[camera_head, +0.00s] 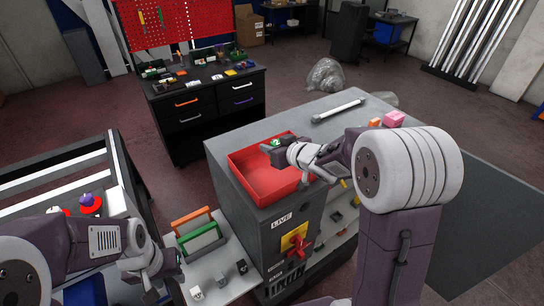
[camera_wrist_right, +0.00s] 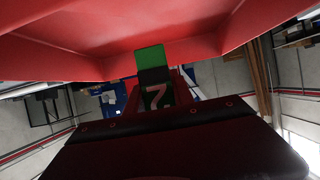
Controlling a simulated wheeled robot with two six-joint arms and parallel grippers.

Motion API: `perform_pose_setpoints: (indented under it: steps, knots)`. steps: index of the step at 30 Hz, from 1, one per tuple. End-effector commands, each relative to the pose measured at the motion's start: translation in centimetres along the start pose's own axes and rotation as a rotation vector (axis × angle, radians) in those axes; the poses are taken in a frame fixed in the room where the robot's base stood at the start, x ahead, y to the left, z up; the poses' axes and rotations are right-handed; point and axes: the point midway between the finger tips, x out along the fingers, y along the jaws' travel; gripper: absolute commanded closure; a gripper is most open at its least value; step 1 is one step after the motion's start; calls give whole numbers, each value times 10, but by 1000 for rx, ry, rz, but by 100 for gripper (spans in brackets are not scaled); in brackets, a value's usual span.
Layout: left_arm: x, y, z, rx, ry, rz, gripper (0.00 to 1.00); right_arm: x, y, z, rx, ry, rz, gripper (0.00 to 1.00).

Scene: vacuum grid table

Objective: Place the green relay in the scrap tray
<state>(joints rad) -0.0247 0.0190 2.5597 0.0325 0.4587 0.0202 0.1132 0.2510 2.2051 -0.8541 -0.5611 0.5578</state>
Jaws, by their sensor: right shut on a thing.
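The green relay (camera_head: 276,142) is small and shows at the tip of my right gripper (camera_head: 273,153). In the right wrist view the relay (camera_wrist_right: 150,60) stands out between the jaws, which are shut on it. The red scrap tray (camera_head: 246,185) lies on top of the grey cabinet. My right gripper is over the tray's far part; the height above its floor is hard to tell. The tray (camera_wrist_right: 60,40) also fills the top of the right wrist view. My left gripper (camera_head: 168,290) is low at the left; its fingers are too unclear to judge.
A red switch (camera_head: 297,241) is on the cabinet front. Orange (camera_head: 191,218) and green (camera_head: 199,235) frames and small blocks (camera_head: 221,280) stand on the lower shelf.

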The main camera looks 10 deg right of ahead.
Motion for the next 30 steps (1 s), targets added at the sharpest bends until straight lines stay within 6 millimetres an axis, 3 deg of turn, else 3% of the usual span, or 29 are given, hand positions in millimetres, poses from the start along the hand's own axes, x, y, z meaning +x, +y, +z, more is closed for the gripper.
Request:
perform_pose_setpoints:
  steps: [1,5,16,17,18,19,30]
  knots:
    - [5,0,1,0,0,0,61,6,0,14,4,-6,-1,100]
    - [5,0,1,0,0,0,61,13,0,28,3,-4,0,100]
    - [9,0,1,0,0,0,61,15,1,33,0,-1,1,100]
    - [8,0,1,0,0,0,61,15,1,32,0,-1,1,66]
    - [7,0,1,0,0,0,61,15,1,31,0,-1,1,55]
    - [7,0,1,0,0,0,61,15,1,31,0,-1,1,50]
    - [4,0,0,0,0,0,61,11,1,27,0,0,1,50]
